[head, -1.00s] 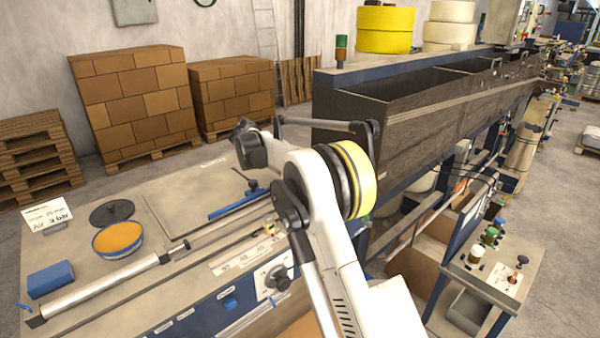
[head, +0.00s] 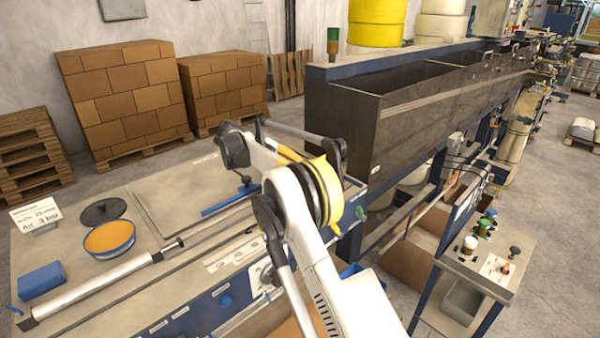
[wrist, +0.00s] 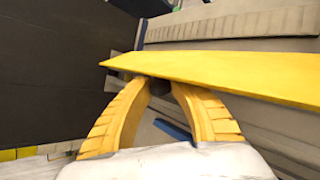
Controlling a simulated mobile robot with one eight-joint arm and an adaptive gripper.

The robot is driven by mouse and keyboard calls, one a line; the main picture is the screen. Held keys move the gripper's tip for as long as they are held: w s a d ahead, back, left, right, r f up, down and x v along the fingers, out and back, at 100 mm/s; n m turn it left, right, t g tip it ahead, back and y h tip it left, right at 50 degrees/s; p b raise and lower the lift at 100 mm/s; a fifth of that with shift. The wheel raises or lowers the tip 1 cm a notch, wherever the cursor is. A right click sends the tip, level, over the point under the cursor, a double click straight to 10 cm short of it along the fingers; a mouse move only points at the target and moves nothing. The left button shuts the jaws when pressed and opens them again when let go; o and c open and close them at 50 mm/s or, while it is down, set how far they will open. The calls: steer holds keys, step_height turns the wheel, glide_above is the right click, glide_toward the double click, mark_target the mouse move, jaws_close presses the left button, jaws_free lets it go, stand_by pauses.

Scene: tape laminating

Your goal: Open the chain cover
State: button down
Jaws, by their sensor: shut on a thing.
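In the wrist view, a long flat yellow plate, which I take to be the chain cover (wrist: 240,72), crosses the picture above my fingers. My gripper (wrist: 180,88) has two yellow ribbed fingers. Their tips close on a small dark piece, apparently a handle, right under the plate's lower edge. The fingertips partly hide this dark piece. In the head view my arm hides the gripper. A bit of yellow shows behind the arm there, but I cannot tell whether it is cover or finger.
A bench with an orange-filled bowl (head: 110,238), a blue block (head: 42,280) and a white roller (head: 100,286) lies left of my arm. A long dark trough (head: 400,115) stands behind it. A control stand (head: 490,258) is at right. Stacked cartons (head: 125,97) stand at the back.

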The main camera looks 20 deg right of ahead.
steer(key=c, duration=1.2)
jaws_free()
steer(key=shift+w, duration=0.25)
steer(key=v, duration=1.2)
steer(key=shift+a, duration=0.1)
